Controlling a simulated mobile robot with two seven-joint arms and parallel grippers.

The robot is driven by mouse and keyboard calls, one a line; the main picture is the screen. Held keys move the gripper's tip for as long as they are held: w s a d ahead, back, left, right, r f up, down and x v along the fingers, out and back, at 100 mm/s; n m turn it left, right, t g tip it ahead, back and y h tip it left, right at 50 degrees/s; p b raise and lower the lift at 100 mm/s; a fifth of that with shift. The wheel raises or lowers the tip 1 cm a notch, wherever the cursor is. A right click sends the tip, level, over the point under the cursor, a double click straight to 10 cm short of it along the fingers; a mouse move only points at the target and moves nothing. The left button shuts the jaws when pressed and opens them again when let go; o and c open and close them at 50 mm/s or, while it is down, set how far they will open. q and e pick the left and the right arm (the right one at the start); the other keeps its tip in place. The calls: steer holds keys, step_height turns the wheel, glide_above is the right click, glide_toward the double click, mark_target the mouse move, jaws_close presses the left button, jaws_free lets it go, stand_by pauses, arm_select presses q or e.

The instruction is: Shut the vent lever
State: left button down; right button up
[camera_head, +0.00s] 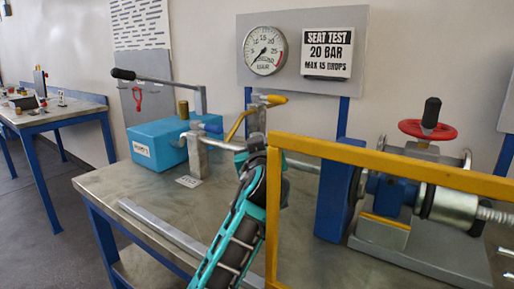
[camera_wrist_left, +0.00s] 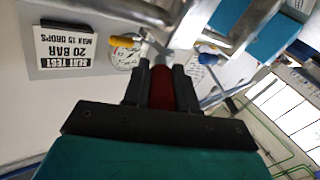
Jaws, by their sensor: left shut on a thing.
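In the left wrist view a red lever grip (camera_wrist_left: 162,88) is clamped between the two dark fingers of my left gripper (camera_wrist_left: 162,72); its far end meets grey metal pipework. In the head view my left gripper (camera_head: 255,152) is at the pipework above the bench, and it hides the red grip. A yellow-handled lever (camera_head: 275,99) sits on top of the upright fitting just above it; this lever also shows in the left wrist view (camera_wrist_left: 125,41). A blue-handled lever (camera_head: 207,127) is to its left and also shows in the left wrist view (camera_wrist_left: 209,50). My right gripper is not in view.
A blue pump box (camera_head: 158,143) with a long black-knobbed handle stands left on the bench (camera_head: 112,183). A yellow guard frame (camera_head: 400,172) crosses in front at right. Behind it is a valve with a red handwheel (camera_head: 427,130). A gauge (camera_head: 265,50) hangs behind.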

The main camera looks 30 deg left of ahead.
arm_select(q)
steer(key=c, duration=0.9)
jaws_free()
step_height(320, 180, up, 20)
steer(key=p, duration=0.4)
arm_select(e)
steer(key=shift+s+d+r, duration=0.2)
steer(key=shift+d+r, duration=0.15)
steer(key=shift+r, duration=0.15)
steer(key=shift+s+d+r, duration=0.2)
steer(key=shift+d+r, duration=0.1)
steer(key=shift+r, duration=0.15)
arm_select(q)
steer(key=shift+c, duration=0.2)
